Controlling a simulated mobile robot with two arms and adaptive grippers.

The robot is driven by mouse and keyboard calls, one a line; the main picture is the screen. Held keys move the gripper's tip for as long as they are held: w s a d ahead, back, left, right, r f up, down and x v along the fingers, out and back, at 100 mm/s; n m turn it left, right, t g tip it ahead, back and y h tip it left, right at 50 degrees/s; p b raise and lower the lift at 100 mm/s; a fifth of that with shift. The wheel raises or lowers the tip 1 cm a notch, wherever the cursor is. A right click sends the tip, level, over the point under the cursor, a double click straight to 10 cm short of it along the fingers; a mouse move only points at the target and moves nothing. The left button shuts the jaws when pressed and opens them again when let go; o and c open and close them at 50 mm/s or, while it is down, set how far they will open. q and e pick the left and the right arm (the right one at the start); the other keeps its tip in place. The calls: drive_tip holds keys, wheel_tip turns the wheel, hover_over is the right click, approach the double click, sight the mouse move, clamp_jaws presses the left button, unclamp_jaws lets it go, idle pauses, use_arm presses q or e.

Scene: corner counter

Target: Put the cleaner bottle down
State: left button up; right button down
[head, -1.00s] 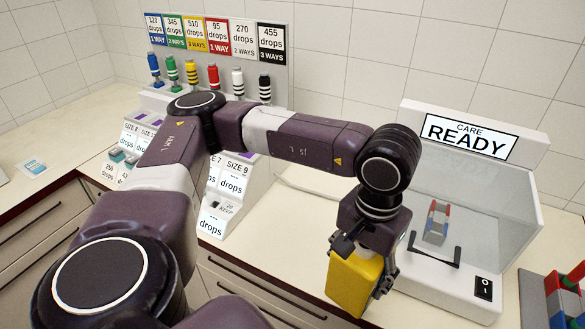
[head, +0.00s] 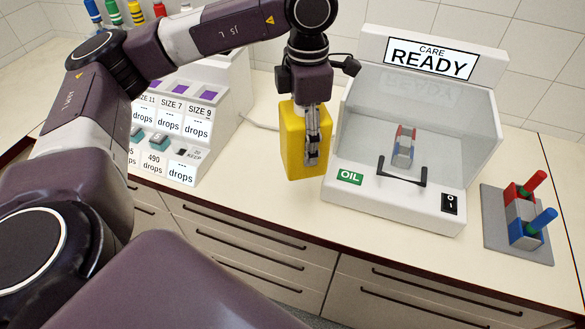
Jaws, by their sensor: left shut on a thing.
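The cleaner bottle appears as a yellow block-shaped container (head: 294,148) in the head view, just left of the white care machine. My left gripper (head: 311,150) reaches down from above and is shut on it, with its fingers against the bottle's side. The bottle is upright at the front part of the counter (head: 245,185). I cannot tell whether its base touches the counter. The gripper hides part of its right side and top. My right gripper is not in view.
The care machine (head: 400,190), marked READY, has a clear cover with a grey and red piece inside. A grey plate (head: 495,235) with red and blue handled parts lies at the right. A drops dispenser (head: 215,105) stands at the left. Drawers (head: 240,235) lie below the counter edge.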

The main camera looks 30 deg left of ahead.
use_arm(q)
drive_tip(key=n, duration=0.2)
drive_tip(key=w+a+r+n, duration=0.1)
drive_tip(key=n, duration=0.4)
drive_tip(key=shift+w+a+r, duration=0.35)
drive_tip(key=shift+r, duration=0.05)
drive_tip(key=w+a+r+n+b, duration=0.1)
drive_tip(key=w+a+r+n, duration=0.15)
drive_tip(key=n, duration=0.85)
drive_tip(key=w+a+r+n, duration=0.1)
drive_tip(key=a+r+n, duration=0.15)
drive_tip(key=n, duration=0.85)
drive_tip(key=shift+n, duration=0.3)
drive_tip(key=f, duration=1.9)
drive_tip(key=shift+s+a+f, duration=0.2)
drive_tip(key=shift+s+f, duration=0.05)
drive_tip(key=shift+f, duration=0.4)
